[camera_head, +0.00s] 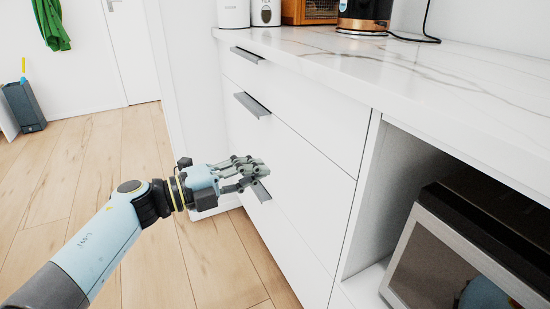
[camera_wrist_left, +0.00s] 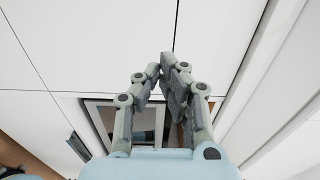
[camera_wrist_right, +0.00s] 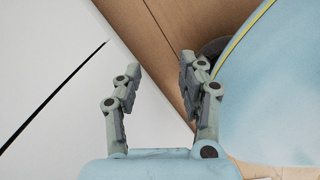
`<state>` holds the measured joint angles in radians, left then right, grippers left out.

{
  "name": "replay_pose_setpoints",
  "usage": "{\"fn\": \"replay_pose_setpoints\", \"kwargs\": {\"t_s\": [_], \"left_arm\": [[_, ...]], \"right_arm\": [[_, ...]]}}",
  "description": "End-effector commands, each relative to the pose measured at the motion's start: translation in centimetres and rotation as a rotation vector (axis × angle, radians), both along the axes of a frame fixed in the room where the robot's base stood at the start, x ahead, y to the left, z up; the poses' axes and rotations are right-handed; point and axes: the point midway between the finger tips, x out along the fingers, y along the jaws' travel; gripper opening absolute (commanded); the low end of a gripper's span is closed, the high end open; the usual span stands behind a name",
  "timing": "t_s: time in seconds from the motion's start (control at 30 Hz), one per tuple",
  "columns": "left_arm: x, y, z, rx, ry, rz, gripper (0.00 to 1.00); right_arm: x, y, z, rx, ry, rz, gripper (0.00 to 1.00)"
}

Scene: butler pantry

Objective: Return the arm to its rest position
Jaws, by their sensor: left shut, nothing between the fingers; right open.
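My left arm comes in from the left in the head view, and my left gripper (camera_head: 262,168) is in front of the white drawer cabinet (camera_head: 290,124), by its lowest handle (camera_head: 261,190). In the left wrist view the left fingers (camera_wrist_left: 164,75) are drawn together with nothing between them. I cannot tell whether they touch the handle. My right gripper is outside the head view. In the right wrist view its fingers (camera_wrist_right: 157,75) are spread apart and empty, above the wood floor and a white panel.
A marble counter (camera_head: 410,62) tops the cabinet and carries two white canisters, a wooden box and a kettle (camera_head: 363,14). A microwave (camera_head: 455,250) sits in the open niche at right. A grey bin (camera_head: 25,106) stands far left. The wood floor (camera_head: 90,155) is clear there.

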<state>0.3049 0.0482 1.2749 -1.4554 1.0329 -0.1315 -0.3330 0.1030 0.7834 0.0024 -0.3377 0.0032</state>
Motion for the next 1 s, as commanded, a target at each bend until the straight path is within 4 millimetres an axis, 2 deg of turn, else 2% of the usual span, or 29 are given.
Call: {"fn": "replay_pose_setpoints", "kwargs": {"t_s": [0.1,0.27,0.37,0.47,0.6,0.67,0.7,0.77,0.8,0.87,1.0], "left_arm": [[-1.0,1.6,0.0,0.002,0.001,0.0,0.0],[-2.2,2.6,-0.3,0.0,0.014,-0.002,0.0],[-4.9,2.6,-2.3,-0.006,0.079,0.0,0.0],[-9.4,3.6,-6.7,-0.099,0.262,0.081,0.0],[-15.5,8.5,-15.4,-0.297,0.62,0.437,0.0],[-18.4,10.7,-18.9,-0.351,0.755,0.589,0.0],[-20.6,12.2,-21.2,-0.379,0.84,0.687,0.0],[-24.2,14.2,-24.3,-0.415,0.959,0.83,0.0],[-26.7,15.5,-26.2,-0.433,1.037,0.923,0.0],[-30.7,17.2,-28.8,-0.454,1.149,1.061,0.0],[-40.8,20.3,-33.6,-0.486,1.393,1.374,0.0]], "right_arm": [[1.2,0.5,0.2,0.006,-0.021,-0.002,0.4],[1.0,0.0,0.6,0.0,-0.018,0.001,0.4],[1.5,0.1,1.6,0.001,-0.025,-0.001,0.4],[1.7,0.4,3.2,0.004,-0.028,-0.003,0.4],[1.5,0.8,4.8,0.009,-0.031,-0.006,0.4],[1.3,0.9,5.2,0.011,-0.03,-0.007,0.4],[1.2,1.0,5.4,0.012,-0.03,-0.007,0.4],[1.1,1.1,5.7,0.013,-0.031,-0.008,0.4],[1.0,1.1,5.9,0.014,-0.032,-0.008,0.4],[0.8,1.2,6.2,0.015,-0.032,-0.008,0.4],[0.4,1.4,6.6,0.017,-0.032,-0.009,0.4]]}}
